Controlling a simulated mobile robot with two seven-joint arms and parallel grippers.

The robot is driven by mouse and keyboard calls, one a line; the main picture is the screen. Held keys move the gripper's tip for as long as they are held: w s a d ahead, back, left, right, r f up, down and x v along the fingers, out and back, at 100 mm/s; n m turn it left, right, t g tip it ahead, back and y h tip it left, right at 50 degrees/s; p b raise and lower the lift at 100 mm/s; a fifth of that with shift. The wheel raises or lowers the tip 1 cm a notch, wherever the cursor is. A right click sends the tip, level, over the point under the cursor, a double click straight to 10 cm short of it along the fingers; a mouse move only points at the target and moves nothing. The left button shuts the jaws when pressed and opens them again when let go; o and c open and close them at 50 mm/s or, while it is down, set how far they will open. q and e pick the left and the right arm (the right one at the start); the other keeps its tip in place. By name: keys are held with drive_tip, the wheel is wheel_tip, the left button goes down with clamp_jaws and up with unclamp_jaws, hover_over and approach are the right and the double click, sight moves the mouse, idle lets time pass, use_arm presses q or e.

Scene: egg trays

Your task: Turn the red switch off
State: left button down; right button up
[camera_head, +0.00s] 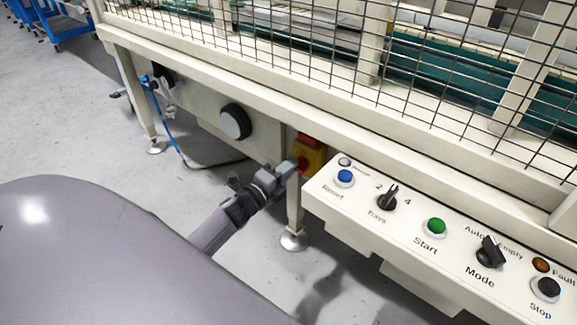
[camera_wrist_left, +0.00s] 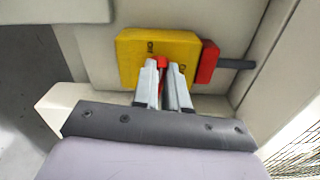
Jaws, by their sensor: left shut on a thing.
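The red switch (camera_wrist_left: 162,62) is mounted on a yellow box (camera_wrist_left: 130,52) on the machine's frame. In the head view the yellow box (camera_head: 315,157) sits just left of the control panel, and the red switch is mostly hidden by the gripper. My left gripper (camera_wrist_left: 166,66) is shut on the red switch, with one finger on each side of it. In the head view my left gripper (camera_head: 288,167) reaches the box from the lower left. My right gripper is not in view.
A red block (camera_wrist_left: 208,62) with a dark cable sits at the box's right side. The control panel (camera_head: 405,212) with buttons and knobs juts out to the right. A wire mesh fence (camera_head: 330,60) stands above. A machine leg (camera_head: 294,215) stands below the box.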

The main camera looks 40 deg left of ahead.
use_arm(q)
drive_tip(key=shift+f+n, duration=0.1)
drive_tip(key=shift+n, duration=0.5)
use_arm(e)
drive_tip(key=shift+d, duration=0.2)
use_arm(q)
drive_tip(key=shift+n, duration=0.3)
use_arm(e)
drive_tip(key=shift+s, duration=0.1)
use_arm(q)
drive_tip(key=c, duration=1.2)
unclamp_jaws()
drive_tip(key=shift+o, duration=0.2)
drive_tip(key=s+p, duration=0.2)
drive_tip(key=s, duration=0.5)
drive_tip(key=shift+a, duration=0.25)
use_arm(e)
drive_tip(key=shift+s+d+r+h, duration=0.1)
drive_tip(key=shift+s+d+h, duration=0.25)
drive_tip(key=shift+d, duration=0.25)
